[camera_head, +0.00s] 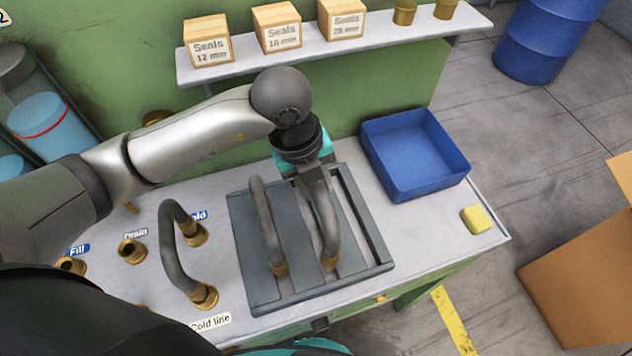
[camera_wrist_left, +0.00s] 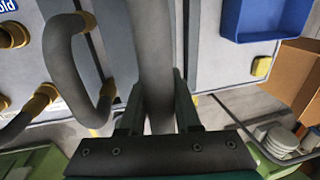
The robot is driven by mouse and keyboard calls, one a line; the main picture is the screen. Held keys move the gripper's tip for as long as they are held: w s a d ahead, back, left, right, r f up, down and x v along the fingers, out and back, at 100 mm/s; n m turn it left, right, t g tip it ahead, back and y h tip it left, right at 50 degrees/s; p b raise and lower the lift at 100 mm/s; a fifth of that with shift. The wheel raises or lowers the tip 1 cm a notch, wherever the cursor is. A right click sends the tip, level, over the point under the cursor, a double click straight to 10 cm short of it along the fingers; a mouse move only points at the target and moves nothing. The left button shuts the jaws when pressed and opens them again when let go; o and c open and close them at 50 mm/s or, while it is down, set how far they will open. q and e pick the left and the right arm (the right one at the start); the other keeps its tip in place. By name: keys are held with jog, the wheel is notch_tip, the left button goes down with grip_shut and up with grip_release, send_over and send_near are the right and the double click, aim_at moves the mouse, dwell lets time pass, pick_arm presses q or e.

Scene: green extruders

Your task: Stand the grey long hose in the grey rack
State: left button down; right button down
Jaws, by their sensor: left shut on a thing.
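The grey rack (camera_head: 262,298) lies flat on the bench, with long slots between its bars. My left gripper (camera_head: 312,172) is above the rack and shut on the grey long hose (camera_head: 324,215), near its upper end. The hose hangs down with its brass lower end over a rack slot; I cannot tell whether it is seated. In the left wrist view the hose (camera_wrist_left: 152,50) runs between the two fingers (camera_wrist_left: 158,105). A second grey hose (camera_head: 264,220) stands in the rack to the left. My right gripper is not in view.
A bent grey hose (camera_head: 172,255) joins two brass ports left of the rack. Other brass ports (camera_head: 131,250) are near it. A blue bin (camera_head: 412,190) and a yellow sponge (camera_head: 476,220) are right of the rack. A shelf (camera_head: 370,45) holds seal boxes behind.

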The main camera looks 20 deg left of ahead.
pick_arm(q)
jog(key=shift+f+b, duration=1.75)
jog(key=shift+f, duration=0.3)
jog(key=c, duration=0.5)
grip_release()
jog(key=r, duration=0.5)
jog(key=s+a+r, duration=0.1)
jog(key=r, duration=0.4)
jog(key=a+r, duration=0.1)
jog(key=r, duration=0.4)
jog(key=shift+s+a, duration=0.25)
jog(key=shift+s, duration=0.15)
